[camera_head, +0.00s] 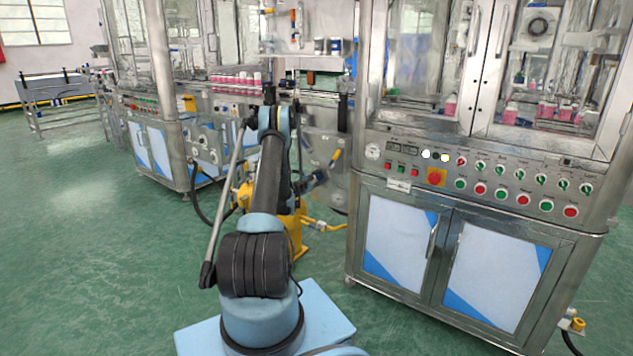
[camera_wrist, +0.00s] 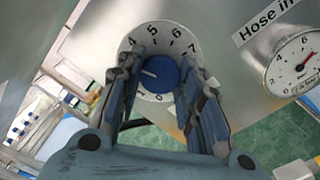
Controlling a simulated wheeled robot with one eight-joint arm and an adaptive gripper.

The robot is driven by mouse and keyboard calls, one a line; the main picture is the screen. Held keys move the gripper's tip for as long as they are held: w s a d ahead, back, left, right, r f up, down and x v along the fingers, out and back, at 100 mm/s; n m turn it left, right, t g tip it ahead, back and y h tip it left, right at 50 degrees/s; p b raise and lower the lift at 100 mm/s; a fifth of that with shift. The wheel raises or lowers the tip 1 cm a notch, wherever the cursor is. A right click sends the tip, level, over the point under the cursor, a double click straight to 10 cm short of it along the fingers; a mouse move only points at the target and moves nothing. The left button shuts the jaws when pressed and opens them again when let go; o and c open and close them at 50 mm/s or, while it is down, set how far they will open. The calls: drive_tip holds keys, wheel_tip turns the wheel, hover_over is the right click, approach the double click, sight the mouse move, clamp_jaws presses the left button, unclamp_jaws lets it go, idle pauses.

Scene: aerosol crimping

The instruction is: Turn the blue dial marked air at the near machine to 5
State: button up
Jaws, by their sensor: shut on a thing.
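In the wrist view a blue dial (camera_wrist: 160,74) sits in the middle of a round white scale (camera_wrist: 165,32) on a metal panel. The figures 4 to 7 show along the top of the scale. A white pointer mark on the dial points left, toward a part of the scale below the 4 that my finger hides. My gripper (camera_wrist: 163,68) has one finger on each side of the dial and is shut on it. I cannot read the word air. In the head view the dial and the gripper cannot be made out behind my arm.
In the wrist view a pressure gauge (camera_wrist: 297,64) and a "Hose in" label (camera_wrist: 266,18) are right of the dial. In the head view a machine with a button panel (camera_head: 470,177) stands right, another machine (camera_head: 150,105) left. Green floor (camera_head: 90,240) is clear at left.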

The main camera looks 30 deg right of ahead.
drive_tip(key=m, duration=0.5)
drive_tip(key=shift+s+f+m, duration=0.1)
drive_tip(key=shift+s+m, duration=0.1)
drive_tip(key=shift+m, duration=0.1)
drive_tip(key=m, duration=0.4)
drive_tip(key=shift+m, duration=0.4)
drive_tip(key=o, duration=1.1)
drive_tip(key=shift+w, duration=0.1)
drive_tip(key=shift+c, duration=0.2)
drive_tip(key=v, duration=1.2)
drive_tip(key=shift+w, duration=0.1)
